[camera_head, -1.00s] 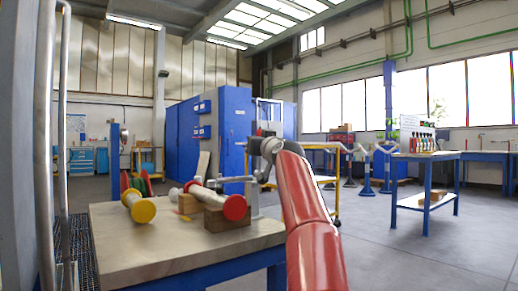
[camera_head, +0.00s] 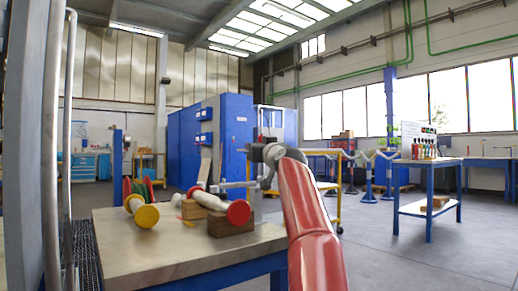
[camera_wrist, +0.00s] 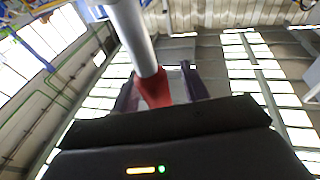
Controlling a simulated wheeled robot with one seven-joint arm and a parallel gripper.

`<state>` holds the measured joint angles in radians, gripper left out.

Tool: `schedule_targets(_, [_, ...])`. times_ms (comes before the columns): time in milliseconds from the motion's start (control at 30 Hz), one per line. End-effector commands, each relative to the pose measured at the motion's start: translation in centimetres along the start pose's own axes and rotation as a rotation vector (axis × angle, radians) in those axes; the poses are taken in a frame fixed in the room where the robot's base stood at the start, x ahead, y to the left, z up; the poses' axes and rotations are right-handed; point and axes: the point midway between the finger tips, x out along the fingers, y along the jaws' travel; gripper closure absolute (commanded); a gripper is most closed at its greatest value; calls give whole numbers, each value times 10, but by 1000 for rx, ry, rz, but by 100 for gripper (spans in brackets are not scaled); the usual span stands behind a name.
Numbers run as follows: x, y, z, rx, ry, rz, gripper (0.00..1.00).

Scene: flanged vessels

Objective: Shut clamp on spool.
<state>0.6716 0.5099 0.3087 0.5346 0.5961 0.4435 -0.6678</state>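The spool with a red end flange (camera_head: 238,213) lies across wooden blocks (camera_head: 230,226) on the table. A grey metal clamp (camera_head: 236,184) stands behind its near end, with a horizontal bar above it. My gripper (camera_head: 257,153) is above the clamp, at the end of my red arm; its fingers are unclear in the head view. In the wrist view, my gripper's dark fingers (camera_wrist: 160,82) stand apart on either side of a red piece (camera_wrist: 154,90) on a grey rod (camera_wrist: 133,38), probably the clamp's handle. A gap shows right of the red piece; contact on the left is unclear.
A second spool with a yellow end flange (camera_head: 147,216) lies left on the table (camera_head: 130,262). Blue cabinets (camera_head: 225,145) stand behind. A yellow cart (camera_head: 330,190) and a blue bench (camera_head: 428,190) stand to the right, with open floor between.

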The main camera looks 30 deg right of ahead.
Motion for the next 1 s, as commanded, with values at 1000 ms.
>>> schedule_targets(1000, [-78,0,0,0,0,0,55])
